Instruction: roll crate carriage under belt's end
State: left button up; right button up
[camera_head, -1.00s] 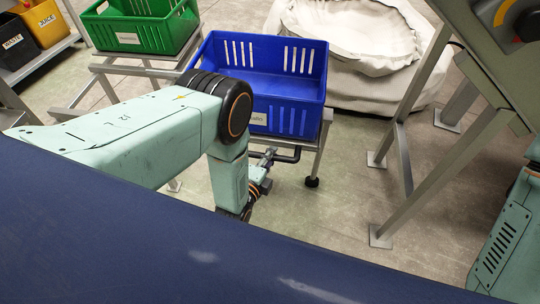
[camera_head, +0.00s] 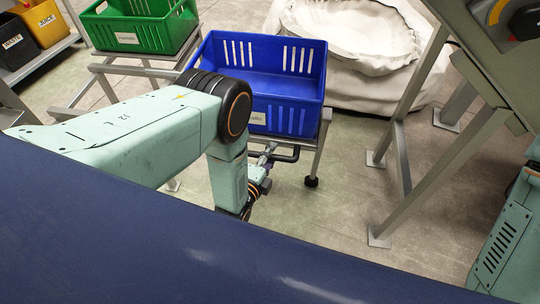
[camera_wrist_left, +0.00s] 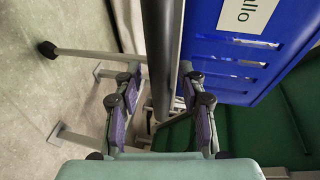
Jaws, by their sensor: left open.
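The crate carriage (camera_head: 320,150) is a grey metal frame with a dark caster at its front right leg. It bears a blue crate (camera_head: 290,119) with slotted walls and a white label. A black handle bar (camera_head: 288,158) runs along its near side. My left gripper (camera_head: 268,157) is at this bar, partly hidden by my arm. In the left wrist view its open fingers (camera_wrist_left: 161,84) stand on either side of the dark bar (camera_wrist_left: 160,45), with gaps visible. I cannot make out the belt's surface for certain. My right gripper is not in view.
A grey machine frame with slanted legs (camera_head: 398,160) stands at the right, bare floor (camera_head: 345,215) between it and the carriage. A green crate (camera_head: 135,30) on another stand is at the left. A large whitish sack (camera_head: 360,60) lies behind the blue crate.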

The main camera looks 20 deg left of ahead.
pick_arm(q)
jog(key=v, duration=0.7)
jog(key=shift+s, duration=0.2)
dwell(0.6)
jog(key=s+a+f+n+g, duration=0.1)
jog(key=s+f+n+g, duration=0.4)
jog(key=s, duration=0.3)
jog(key=s+a+f+n+g, duration=0.2)
jog(key=s+f+n+g, duration=0.1)
jog(key=s+n+g, duration=0.3)
jog(key=s+a+r+n+g+y+p, duration=0.15)
jog(key=s+r+n+g, duration=0.4)
jog(key=s, duration=0.75)
notch_tip(320, 180, up, 8)
jog(key=n+p, duration=0.2)
jog(key=shift+w+a+t, duration=0.2)
jog(key=shift+a+t, duration=0.15)
jog(key=shift+a, duration=0.05)
